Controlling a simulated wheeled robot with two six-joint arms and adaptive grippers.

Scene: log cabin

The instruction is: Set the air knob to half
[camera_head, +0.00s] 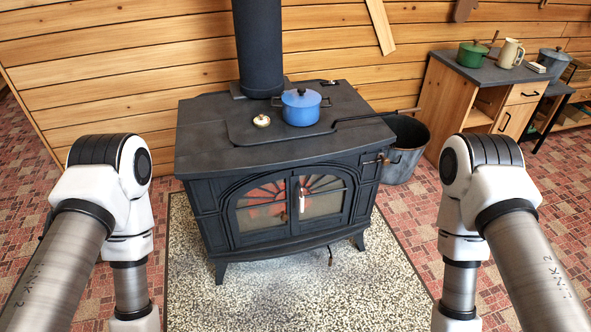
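The black wood stove (215,145) stands on a speckled hearth pad in the middle of the view, its two glass doors shut with an orange glow behind them. A small dark knob or lever (330,257) hangs below the doors at the lower front. Another small fitting with a handle (380,158) sticks out at the upper right corner. I cannot tell for sure which of these is the air knob, nor read its setting. My two arms stand either side of the stove, pointing down. Both grippers are out of the picture.
A blue pot (301,107) and a small round gauge (261,121) sit on the stove top. A metal bucket (408,150) stands right of the stove. A wooden cabinet (450,103) is at the back right. The hearth pad (290,295) in front is clear.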

